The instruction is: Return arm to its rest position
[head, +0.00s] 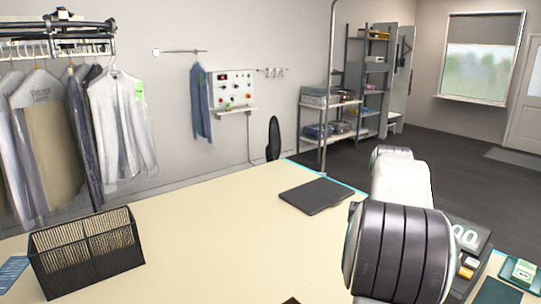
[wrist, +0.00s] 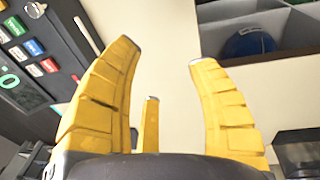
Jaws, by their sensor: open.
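My gripper (wrist: 166,58) shows in the wrist view with its yellow fingers spread wide apart. It is open and nothing is between the fingers. In the head view my white and dark grey arm stands at the lower right over the counter, and the gripper itself is hidden there. In the wrist view a dark keypad (wrist: 30,50) with coloured keys lies to the left of the fingers. A dark compartment with a blue round item (wrist: 250,43) is at the upper right.
The cream counter (head: 200,240) is mostly bare in the middle. A black wire basket (head: 88,255) stands at its left, and a dark flat pad (head: 316,195) lies near the back edge. Bagged garments (head: 122,125) hang from a rail at the left. A register (head: 468,245) sits beside my arm.

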